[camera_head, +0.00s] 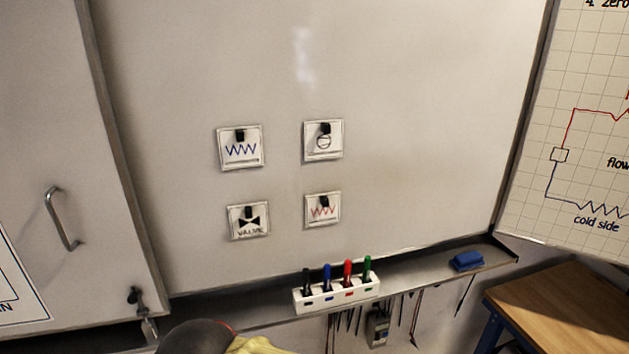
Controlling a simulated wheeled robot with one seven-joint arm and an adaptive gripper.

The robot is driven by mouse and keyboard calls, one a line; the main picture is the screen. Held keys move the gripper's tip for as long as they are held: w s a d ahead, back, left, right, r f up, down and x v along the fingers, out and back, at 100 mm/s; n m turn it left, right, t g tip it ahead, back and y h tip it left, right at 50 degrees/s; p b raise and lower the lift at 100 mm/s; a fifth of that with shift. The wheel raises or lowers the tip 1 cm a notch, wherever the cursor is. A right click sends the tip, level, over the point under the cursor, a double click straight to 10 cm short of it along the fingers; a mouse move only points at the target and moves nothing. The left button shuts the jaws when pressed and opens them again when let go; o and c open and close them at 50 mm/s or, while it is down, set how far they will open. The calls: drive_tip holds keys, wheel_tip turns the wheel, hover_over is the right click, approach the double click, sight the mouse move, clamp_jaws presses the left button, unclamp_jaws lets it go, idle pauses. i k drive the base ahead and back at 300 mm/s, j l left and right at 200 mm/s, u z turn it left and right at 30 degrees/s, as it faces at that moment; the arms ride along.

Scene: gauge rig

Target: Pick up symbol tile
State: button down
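Several square white symbol tiles hang on the whiteboard (420,100) in two rows, each with a small black knob or clip on its face. The upper left tile (240,148) bears a blue zigzag. The upper right tile (323,140) bears a circle symbol partly covered by its black piece. The lower left tile (248,221) bears a black bow-tie sign and the word VALVE. The lower right tile (322,210) bears a red zigzag. The tiles stand apart from one another.
A ledge (420,264) runs below the board, with a white marker holder (336,294) and a blue eraser (467,261). Thin tools hang beneath. A cabinet door with a handle (62,219) is at left, a wooden table (570,308) at lower right.

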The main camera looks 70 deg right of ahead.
sight(322, 140)
drive_tip(key=l+z, duration=0.1)
drive_tip(key=z, duration=1.6)
